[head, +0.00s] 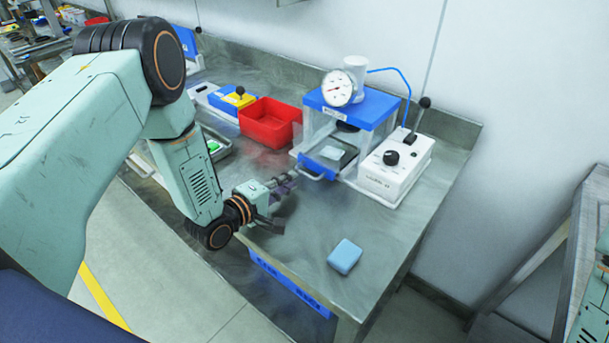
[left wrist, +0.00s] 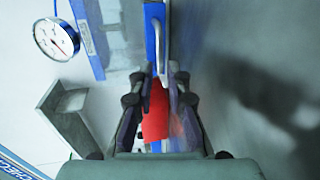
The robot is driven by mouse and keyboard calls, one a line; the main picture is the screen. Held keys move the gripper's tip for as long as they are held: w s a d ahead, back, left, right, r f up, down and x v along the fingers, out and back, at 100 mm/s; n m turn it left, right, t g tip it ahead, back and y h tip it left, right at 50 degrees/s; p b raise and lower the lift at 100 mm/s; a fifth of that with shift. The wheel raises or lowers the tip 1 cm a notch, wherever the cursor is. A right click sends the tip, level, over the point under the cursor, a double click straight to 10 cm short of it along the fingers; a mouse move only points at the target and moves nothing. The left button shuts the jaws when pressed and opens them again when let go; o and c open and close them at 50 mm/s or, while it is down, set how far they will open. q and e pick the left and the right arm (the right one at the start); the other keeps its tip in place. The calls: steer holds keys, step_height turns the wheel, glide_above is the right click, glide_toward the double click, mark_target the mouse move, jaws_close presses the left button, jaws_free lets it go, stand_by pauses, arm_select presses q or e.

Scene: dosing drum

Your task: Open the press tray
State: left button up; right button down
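The press (head: 365,108) has a blue top, clear sides and a round dial gauge (head: 338,88). Its blue-fronted tray (head: 322,165) sits low at the front, with a pale handle (head: 312,174); a light-blue piece (head: 332,153) lies on the dark tray surface. How far the tray is out is hard to tell. My left gripper (head: 284,184) is just in front of the handle, apart from it. My right gripper is out of view.
A white control box (head: 395,170) with a knob and lever stands right of the press. A red bin (head: 268,122) stands to its left, beside a yellow-and-blue item (head: 235,98). A light-blue block (head: 345,257) lies near the bench's front; bare steel surrounds it.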

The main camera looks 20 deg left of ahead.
mark_target(304, 173)
arm_select(q)
steer(key=x, duration=0.6)
steer(key=shift+w+d, duration=0.15)
steer(key=shift+w, duration=0.2)
jaws_close()
stand_by(0.4)
